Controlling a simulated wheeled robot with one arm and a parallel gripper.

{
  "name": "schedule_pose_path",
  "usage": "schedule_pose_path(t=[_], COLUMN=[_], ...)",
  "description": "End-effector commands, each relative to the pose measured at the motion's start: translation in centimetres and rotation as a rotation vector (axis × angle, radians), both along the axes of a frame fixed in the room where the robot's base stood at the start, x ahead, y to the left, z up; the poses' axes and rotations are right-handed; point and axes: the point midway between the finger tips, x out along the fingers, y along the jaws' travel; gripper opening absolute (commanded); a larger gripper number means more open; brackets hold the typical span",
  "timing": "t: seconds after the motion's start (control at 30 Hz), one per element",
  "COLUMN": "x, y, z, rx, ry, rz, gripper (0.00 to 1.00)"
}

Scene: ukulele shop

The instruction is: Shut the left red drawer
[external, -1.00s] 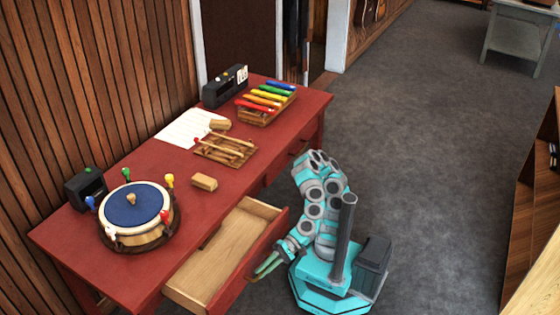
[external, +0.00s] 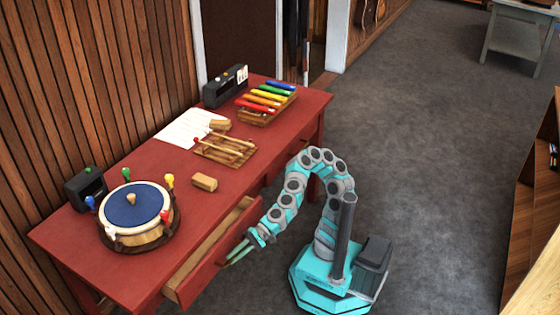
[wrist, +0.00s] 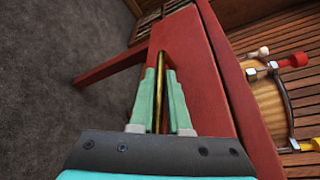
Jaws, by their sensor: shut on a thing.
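The left red drawer (external: 201,279) is in the near long side of the red desk (external: 120,190). It stands partly open, with a narrow strip of its pale wooden inside showing. My gripper (external: 229,258) is at the outer face of the drawer front. In the wrist view my gripper (wrist: 160,78) has its two green fingers on either side of a thin brass handle (wrist: 159,92), shut on it. The red drawer front (wrist: 190,60) lies just beyond the fingers, beside the desk edge.
A round drum (external: 138,222) with colored pegs stands on the desk above the drawer. A wooden block (external: 204,182), a wooden rack (external: 225,148), a colored xylophone (external: 266,102) and dark boxes are also on the desk. The grey floor to the right (external: 430,150) is clear.

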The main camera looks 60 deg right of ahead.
Motion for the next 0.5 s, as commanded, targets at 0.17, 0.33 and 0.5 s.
schedule_pose_path(t=[0.17, 0.33, 0.5], x=[3.7, 6.4, 7.8], y=[-0.1, 0.0, 0.0], z=[0.0, 0.0, 0.0], rx=[-0.001, -0.001, 0.0], ry=[0.001, 0.001, 0.001], rz=[-0.005, -0.005, -0.001], gripper=[0.0, 0.0, 0.0])
